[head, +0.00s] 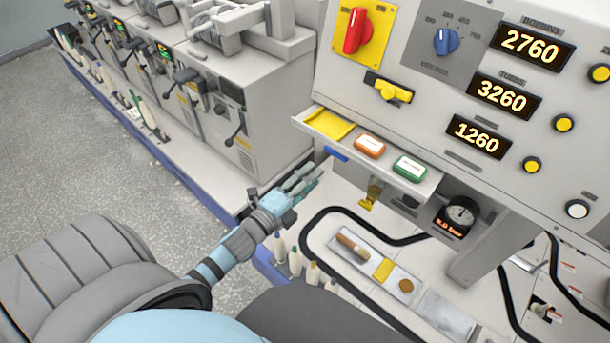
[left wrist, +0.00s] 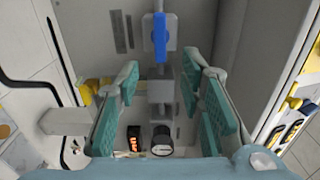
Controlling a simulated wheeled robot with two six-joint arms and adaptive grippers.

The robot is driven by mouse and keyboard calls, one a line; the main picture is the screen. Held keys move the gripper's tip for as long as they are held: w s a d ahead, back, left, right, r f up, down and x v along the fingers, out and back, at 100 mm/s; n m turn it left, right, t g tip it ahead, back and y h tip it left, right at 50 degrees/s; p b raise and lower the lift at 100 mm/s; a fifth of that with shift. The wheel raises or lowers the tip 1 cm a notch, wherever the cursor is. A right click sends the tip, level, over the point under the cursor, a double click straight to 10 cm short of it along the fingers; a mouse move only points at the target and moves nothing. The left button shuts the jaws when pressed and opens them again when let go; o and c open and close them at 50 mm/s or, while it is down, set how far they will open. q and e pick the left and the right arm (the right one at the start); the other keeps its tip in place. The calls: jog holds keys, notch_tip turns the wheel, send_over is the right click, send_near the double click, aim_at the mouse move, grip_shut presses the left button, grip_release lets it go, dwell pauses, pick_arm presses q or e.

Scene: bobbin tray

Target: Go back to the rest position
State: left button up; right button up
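My left gripper (head: 305,180) is held in the air in front of the machine, below the left end of a small shelf (head: 300,122). In the left wrist view its teal fingers (left wrist: 160,85) are spread apart with nothing between them. A light tray (head: 405,270) on the machine's lower surface holds a brown-and-white bobbin, a yellow piece and a round brown piece. It lies to the right of the left gripper and apart from it. My right gripper is not seen in either view.
The shelf carries a yellow pad (head: 328,124), an orange box (head: 370,146) and a green box (head: 410,167). A gauge (head: 461,213) hangs below the panel. Several bobbins (head: 295,262) stand below my left gripper. Floor (head: 110,180) at left is clear.

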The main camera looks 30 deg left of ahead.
pick_arm(q)
jog(key=shift+s+a, duration=0.15)
jog(key=shift+s, duration=0.95)
jog(key=s+a+f+n+g+y, duration=0.1)
jog(key=s+a+f+n+g, duration=0.3)
jog(key=f, duration=0.6)
jog(key=s+f+n+g+y, duration=0.2)
jog(key=s+f+n, duration=0.4)
jog(key=f, duration=0.3)
jog(key=s+a+f+n+g+y, duration=0.1)
jog(key=s+a+f+n+g, duration=0.3)
jog(key=f, duration=0.6)
jog(key=s+d+f+n+g, duration=0.2)
jog(key=s+d+f+g, duration=0.1)
jog(key=s, duration=0.8)
jog(key=s+d+f+n+g, duration=0.3)
jog(key=s+d+f, duration=0.2)
jog(key=s+f, duration=0.3)
jog(key=s, duration=0.3)
jog(key=shift+s+f+n+g+h, duration=0.2)
jog(key=shift+s+n+g+h, duration=0.1)
jog(key=shift+s, duration=0.05)
